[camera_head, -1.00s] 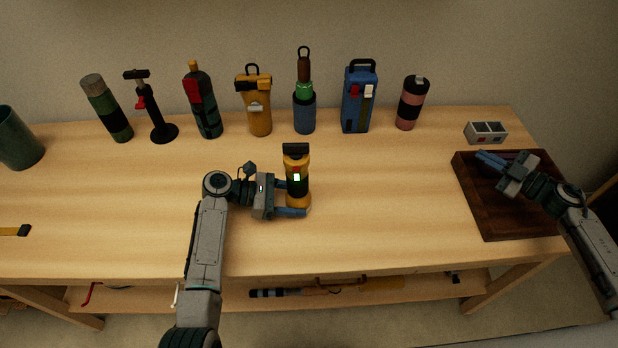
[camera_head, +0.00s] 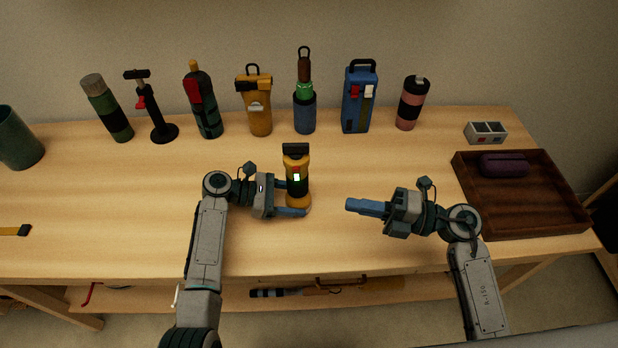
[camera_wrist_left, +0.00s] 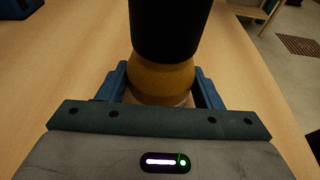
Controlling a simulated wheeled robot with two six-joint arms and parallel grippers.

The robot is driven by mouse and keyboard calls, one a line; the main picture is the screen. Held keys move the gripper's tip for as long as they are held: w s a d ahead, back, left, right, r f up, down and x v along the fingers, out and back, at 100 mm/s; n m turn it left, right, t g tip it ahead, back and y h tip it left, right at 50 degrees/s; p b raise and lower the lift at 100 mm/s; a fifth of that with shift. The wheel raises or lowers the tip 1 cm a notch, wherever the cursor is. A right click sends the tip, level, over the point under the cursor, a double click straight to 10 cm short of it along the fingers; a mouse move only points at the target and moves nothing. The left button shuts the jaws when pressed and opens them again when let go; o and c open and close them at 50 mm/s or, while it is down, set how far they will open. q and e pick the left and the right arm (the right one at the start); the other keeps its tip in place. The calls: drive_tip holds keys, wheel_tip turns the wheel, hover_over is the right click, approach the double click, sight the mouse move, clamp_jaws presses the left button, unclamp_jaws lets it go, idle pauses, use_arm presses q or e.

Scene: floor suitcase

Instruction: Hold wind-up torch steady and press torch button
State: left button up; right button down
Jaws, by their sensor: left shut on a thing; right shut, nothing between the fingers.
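The wind-up torch (camera_head: 296,188) stands upright on the table, yellow and black with a black top.
A dark wooden tray (camera_head: 478,215) with a purple case (camera_head: 504,166) lies at the right. A grey box (camera_head: 486,132) stands behind it. Several torches and flasks line the back, including a blue one (camera_head: 356,105). The table between torch and back row is clear.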

sight(296, 170)
idle(0.3)
drive_tip(key=w+a, duration=0.6)
drive_tip(key=a, duration=0.3)
drive_tip(key=shift+w+a+r, duration=0.2)
drive_tip(key=shift+w+a, duration=0.1)
drive_tip(key=shift+w, duration=0.05)
idle(0.4)
